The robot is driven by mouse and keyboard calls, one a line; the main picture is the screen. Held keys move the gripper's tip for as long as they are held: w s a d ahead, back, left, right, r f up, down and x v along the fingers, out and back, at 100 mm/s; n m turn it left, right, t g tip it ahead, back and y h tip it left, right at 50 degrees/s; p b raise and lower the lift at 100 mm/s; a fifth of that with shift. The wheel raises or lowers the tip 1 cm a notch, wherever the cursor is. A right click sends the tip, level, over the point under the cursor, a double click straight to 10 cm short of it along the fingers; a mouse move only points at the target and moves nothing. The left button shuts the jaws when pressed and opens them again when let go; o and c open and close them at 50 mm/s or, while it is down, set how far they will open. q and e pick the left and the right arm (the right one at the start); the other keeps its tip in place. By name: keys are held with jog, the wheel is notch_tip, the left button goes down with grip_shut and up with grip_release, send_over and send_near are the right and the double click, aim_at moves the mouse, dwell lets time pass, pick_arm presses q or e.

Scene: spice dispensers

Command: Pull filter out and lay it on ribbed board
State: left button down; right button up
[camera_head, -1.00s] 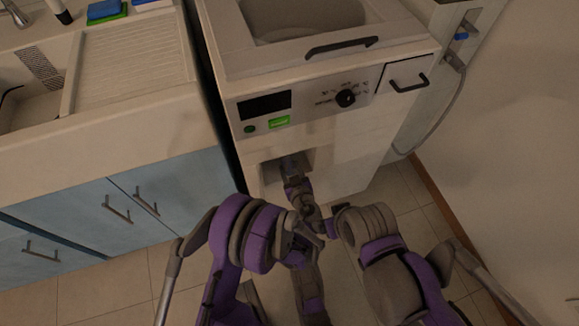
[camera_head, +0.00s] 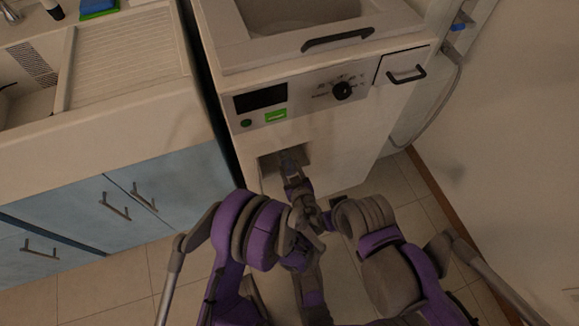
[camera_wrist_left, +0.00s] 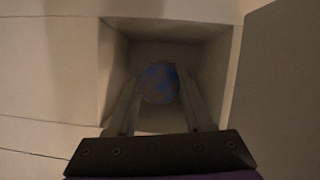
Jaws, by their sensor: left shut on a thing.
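The filter (camera_wrist_left: 158,83) is a round, blue-mottled piece inside a square recess low on the front of the white washing machine (camera_head: 345,150). My left gripper (camera_head: 290,157) reaches into this recess (camera_head: 268,170). In the left wrist view its two fingers (camera_wrist_left: 160,100) stand on either side of the filter and are shut on it. How far the filter sits in its seat cannot be told. The ribbed board (camera_head: 130,55) is the pale grooved drainer on the counter, left of the machine, and its visible surface is clear. My right gripper cannot be made out.
A sink (camera_head: 30,65) lies left of the ribbed board. A blue sponge (camera_head: 97,7) lies on a green one behind the board. Blue cabinets (camera_head: 160,190) stand below the counter. A dark gap separates counter and machine. A wall (camera_head: 510,150) is at the right.

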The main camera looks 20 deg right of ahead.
pick_arm(q)
jog(key=shift+s, duration=1.1)
jog(key=shift+s+d, duration=0.1)
jog(key=shift+s, duration=0.75)
jog(key=shift+s+b, duration=1.05)
jog(key=shift+b, duration=0.05)
